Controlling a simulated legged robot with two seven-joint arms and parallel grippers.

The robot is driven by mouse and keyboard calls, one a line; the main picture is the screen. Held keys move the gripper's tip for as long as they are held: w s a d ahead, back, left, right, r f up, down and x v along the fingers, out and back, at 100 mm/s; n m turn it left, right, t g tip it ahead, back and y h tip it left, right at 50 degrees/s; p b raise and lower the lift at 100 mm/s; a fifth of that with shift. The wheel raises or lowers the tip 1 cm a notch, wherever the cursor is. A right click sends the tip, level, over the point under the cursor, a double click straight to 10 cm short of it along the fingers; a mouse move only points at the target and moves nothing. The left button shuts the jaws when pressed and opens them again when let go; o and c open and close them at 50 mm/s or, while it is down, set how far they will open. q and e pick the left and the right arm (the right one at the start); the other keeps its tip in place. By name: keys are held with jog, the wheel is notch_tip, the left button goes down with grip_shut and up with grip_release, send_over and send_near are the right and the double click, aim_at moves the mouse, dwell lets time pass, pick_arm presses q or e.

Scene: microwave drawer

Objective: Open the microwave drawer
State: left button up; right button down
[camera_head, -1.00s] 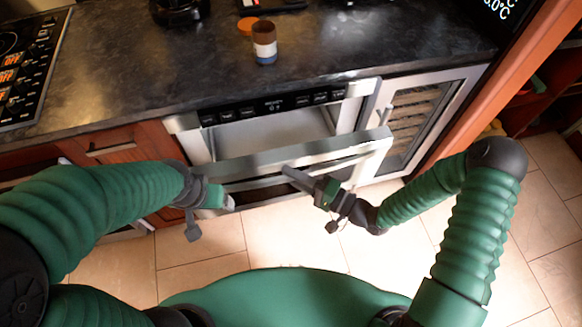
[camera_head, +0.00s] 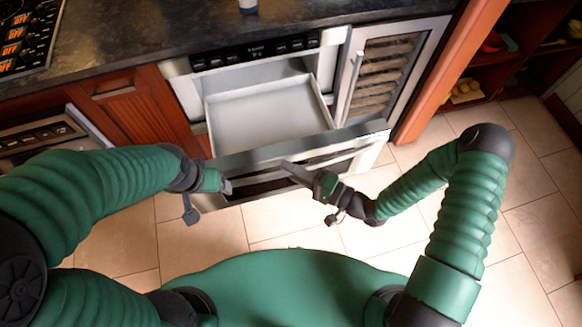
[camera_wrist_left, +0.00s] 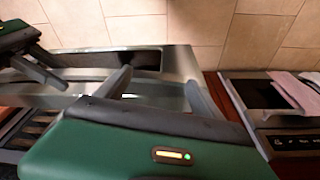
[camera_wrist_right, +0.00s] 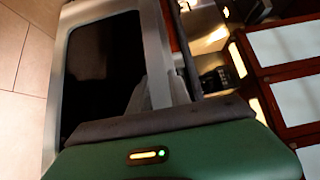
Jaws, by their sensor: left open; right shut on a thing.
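The microwave drawer (camera_head: 268,118) stands well pulled out from its cabinet, and its pale inside looks empty. Its silver front (camera_head: 245,157) faces me; in the right wrist view the front's dark window (camera_wrist_right: 95,70) shows close up. My right gripper (camera_head: 290,169) is at the middle of the front, shut on the drawer handle; its fingers also show in the right wrist view (camera_wrist_right: 157,92). The exact grip is partly hidden. My left gripper (camera_head: 226,186) is open at the left end of the front, and its spread fingers show in the left wrist view (camera_wrist_left: 158,88).
A dark countertop (camera_head: 180,32) runs above the drawer, with a cooktop (camera_head: 22,35) at left and part of a jar (camera_head: 248,6) at the top. A glass-door cooler (camera_head: 385,75) stands right of the drawer. The tiled floor (camera_head: 500,200) is clear at right.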

jog(key=shift+f, duration=0.2)
jog(key=c, duration=1.5)
grip_release()
jog(key=shift+w, duration=0.1)
jog(key=shift+r, duration=0.1)
jog(key=v, duration=1.7)
jog(key=shift+p, duration=0.3)
